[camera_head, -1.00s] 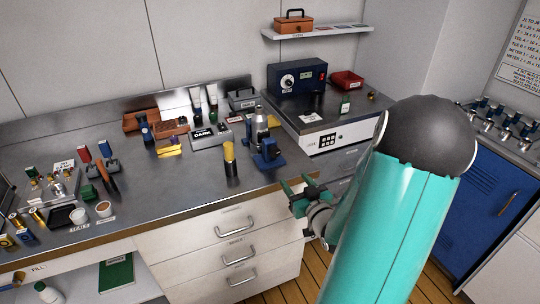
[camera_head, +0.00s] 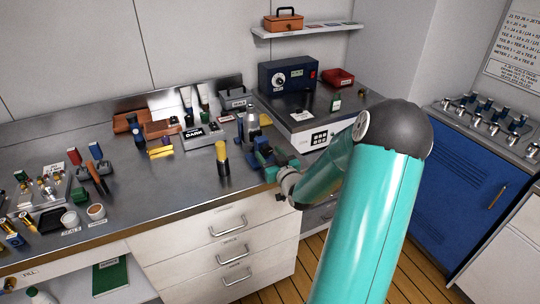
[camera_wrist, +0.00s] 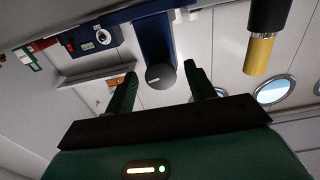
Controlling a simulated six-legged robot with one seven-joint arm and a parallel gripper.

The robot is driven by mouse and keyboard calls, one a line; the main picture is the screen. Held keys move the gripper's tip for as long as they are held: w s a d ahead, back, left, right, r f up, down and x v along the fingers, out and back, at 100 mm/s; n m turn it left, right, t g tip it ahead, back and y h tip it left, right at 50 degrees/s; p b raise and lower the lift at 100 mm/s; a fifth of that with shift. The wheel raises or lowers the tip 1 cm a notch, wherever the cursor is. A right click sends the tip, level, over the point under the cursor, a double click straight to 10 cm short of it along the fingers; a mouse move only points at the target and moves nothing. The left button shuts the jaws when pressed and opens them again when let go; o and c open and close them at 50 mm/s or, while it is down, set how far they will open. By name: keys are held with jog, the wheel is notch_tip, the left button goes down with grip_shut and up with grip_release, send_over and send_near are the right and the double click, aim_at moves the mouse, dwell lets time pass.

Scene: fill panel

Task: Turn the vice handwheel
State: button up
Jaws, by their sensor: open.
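The blue vice (camera_head: 264,147) stands at the right front edge of the steel bench in the head view. In the wrist view its blue body (camera_wrist: 156,38) comes down from the top. A dark round disc (camera_wrist: 161,77), which looks like the handwheel, sits at its end. My gripper (camera_wrist: 160,69) is open with dark green fingers, one to each side of the disc in the picture. Whether the fingers reach around it or are still short of it, I cannot tell. In the head view my gripper (camera_head: 279,166) is beside the vice and partly hides it.
A black and yellow cylinder (camera_head: 223,161) stands left of the vice; it also shows in the wrist view (camera_wrist: 260,52). A dark blue box with a dial (camera_head: 288,75) is behind. White drawers (camera_head: 228,226) lie below the bench edge.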

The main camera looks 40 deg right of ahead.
jog(key=c, duration=1)
jog(key=shift+o, duration=0.2)
jog(key=shift+m, duration=2)
jog(key=o, duration=1)
jog(key=shift+c, duration=0.2)
jog(key=v, duration=1.3)
jog(key=shift+s+a, duration=0.2)
jog(key=shift+s, duration=0.15)
